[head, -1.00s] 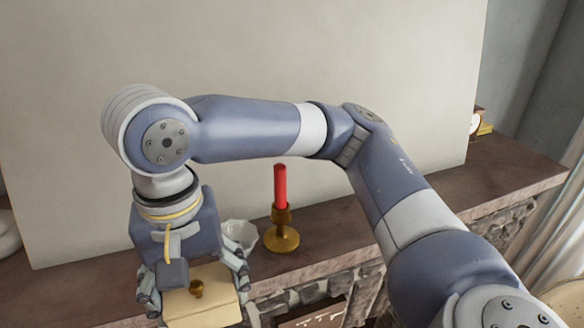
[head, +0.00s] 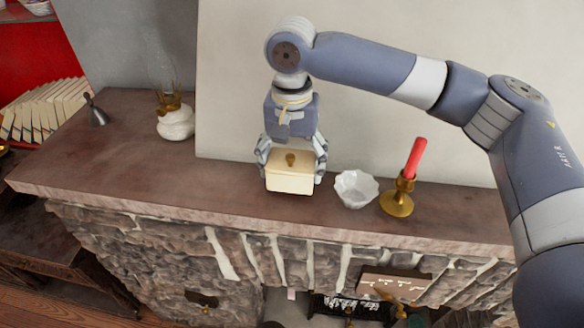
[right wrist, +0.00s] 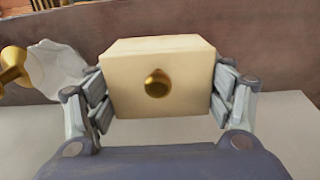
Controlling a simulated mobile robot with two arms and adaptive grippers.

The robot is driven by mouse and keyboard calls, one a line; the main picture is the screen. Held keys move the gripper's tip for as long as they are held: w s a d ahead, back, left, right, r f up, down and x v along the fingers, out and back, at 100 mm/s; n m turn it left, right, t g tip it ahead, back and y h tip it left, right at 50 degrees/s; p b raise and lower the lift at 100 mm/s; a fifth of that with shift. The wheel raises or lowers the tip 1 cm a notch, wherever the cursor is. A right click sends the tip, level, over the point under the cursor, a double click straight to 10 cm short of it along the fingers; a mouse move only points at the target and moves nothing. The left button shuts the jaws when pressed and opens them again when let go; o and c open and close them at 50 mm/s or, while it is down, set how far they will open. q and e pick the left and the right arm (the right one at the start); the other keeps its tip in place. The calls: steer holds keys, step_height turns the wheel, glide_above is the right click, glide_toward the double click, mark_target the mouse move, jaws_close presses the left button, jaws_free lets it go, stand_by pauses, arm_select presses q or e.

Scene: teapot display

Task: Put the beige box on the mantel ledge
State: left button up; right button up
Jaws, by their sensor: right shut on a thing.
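The beige box (head: 290,184), with a small brass knob, is over the mantel ledge (head: 225,195), left of the white bowl. My right gripper (head: 292,172) comes down from above and is shut on the box, with fingers on its left and right sides. In the right wrist view the box (right wrist: 185,65) sits between both fingers with its knob toward the camera. I cannot tell whether its underside touches the ledge. My left gripper is not in view.
A white fluted bowl (head: 356,188) and a brass holder (head: 397,203) with a red candle (head: 416,158) stand right of the box. An oil lamp (head: 175,122) and a small grey bell-shaped thing (head: 96,115) stand at the left. Ledge between lamp and box is clear. A pale panel (head: 235,100) rises behind.

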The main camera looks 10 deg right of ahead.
steer(key=f, duration=0.1)
steer(key=p, duration=0.1)
steer(key=f+p, duration=0.1)
steer(key=shift+w+f, duration=0.25)
steer(key=shift+f, duration=0.4)
steer(key=shift+s+f, duration=0.1)
steer(key=shift+f, duration=0.05)
steer(key=shift+f, duration=0.1)
steer(key=o, duration=1.1)
steer(key=shift+f, duration=0.1)
